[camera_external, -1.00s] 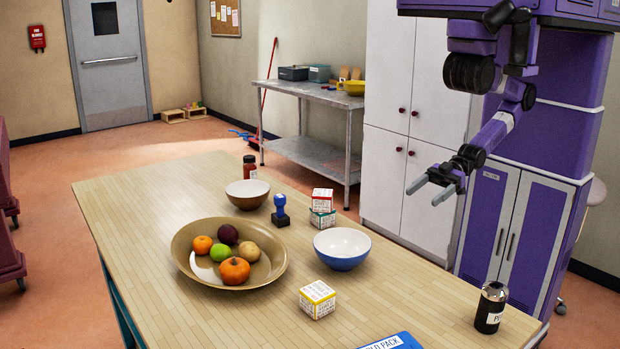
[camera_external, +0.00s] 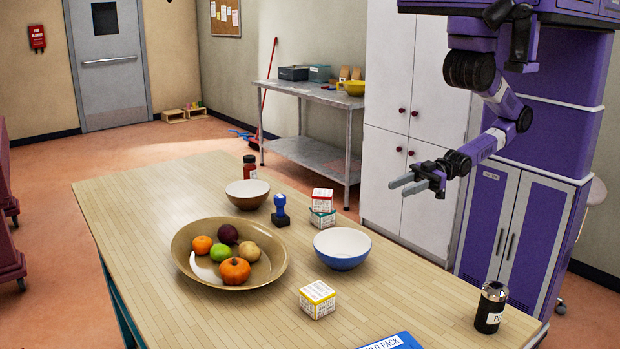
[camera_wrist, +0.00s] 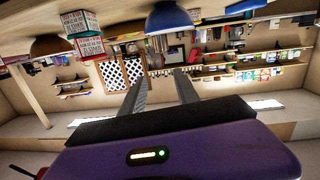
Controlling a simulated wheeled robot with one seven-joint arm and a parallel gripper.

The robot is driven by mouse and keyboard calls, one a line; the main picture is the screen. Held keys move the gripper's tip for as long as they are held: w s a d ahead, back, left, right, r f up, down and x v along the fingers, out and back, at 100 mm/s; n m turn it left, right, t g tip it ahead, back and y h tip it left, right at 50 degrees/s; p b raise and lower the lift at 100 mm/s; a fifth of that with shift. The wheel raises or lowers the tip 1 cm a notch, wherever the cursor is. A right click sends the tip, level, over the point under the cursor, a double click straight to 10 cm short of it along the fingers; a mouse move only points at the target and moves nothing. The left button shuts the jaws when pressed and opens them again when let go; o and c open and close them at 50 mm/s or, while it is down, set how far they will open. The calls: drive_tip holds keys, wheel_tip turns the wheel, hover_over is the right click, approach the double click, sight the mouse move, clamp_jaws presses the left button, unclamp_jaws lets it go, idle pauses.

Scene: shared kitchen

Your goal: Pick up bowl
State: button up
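A blue bowl with a white inside (camera_external: 342,248) stands upright on the wooden table (camera_external: 150,215). A brown bowl with a pale inside (camera_external: 247,193) stands farther back on the table. A wide tan bowl (camera_external: 185,262) holds several fruits. My gripper (camera_external: 404,186) is open and empty, above and to the right of the blue bowl, apart from it. In the wrist view my gripper's two fingers (camera_wrist: 160,92) are spread with nothing between them. The blue bowl (camera_wrist: 170,17) and brown bowl (camera_wrist: 47,45) show near the top there, upside down.
Two stacked letter cubes (camera_external: 322,207) stand just behind the blue bowl, with a blue stamp (camera_external: 280,211) to their left. A yellow-edged cube (camera_external: 317,300) sits in front. A red-brown jar (camera_external: 249,167) stands behind.

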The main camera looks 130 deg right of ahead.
sight(258, 183)
drive_tip(key=w+d+r+m+g+h+p, duration=0.1)
drive_tip(key=w+d+m+h, duration=0.2)
drive_tip(key=w+d, duration=0.5)
drive_tip(key=w+d+m+g+h+p, duration=0.1)
drive_tip(key=w+d+m+h, duration=0.2)
drive_tip(key=d, duration=0.8)
drive_tip(key=w+d+r+m+g+h, duration=0.1)
drive_tip(key=w+d+m+h, duration=0.15)
drive_tip(key=w+d, duration=0.65)
drive_tip(key=s+d+f+m+g, duration=0.1)
drive_tip(key=d+f+m+g, duration=0.1)
drive_tip(key=d, duration=0.2)
drive_tip(key=s+d+f+m+g+h, duration=0.1)
drive_tip(key=d+f+m+g, duration=0.1)
drive_tip(key=d+f, duration=0.1)
drive_tip(key=s+d+f+m+g, duration=0.1)
drive_tip(key=d+f+m+g, duration=0.1)
drive_tip(key=d, duration=0.2)
drive_tip(key=shift+s+d+f+h+p, duration=0.3)
drive_tip(key=shift+d+h+p, duration=0.05)
drive_tip(key=shift+m+p+x, duration=0.25)
drive_tip(key=shift+p+x, duration=0.4)
drive_tip(key=shift+x, duration=1.1)
drive_tip(key=shift+f+p+x, duration=0.2)
drive_tip(key=shift+p+x, duration=0.4)
drive_tip(key=shift+x, duration=1.5)
drive_tip(key=shift+a, duration=0.1)
clamp_jaws()
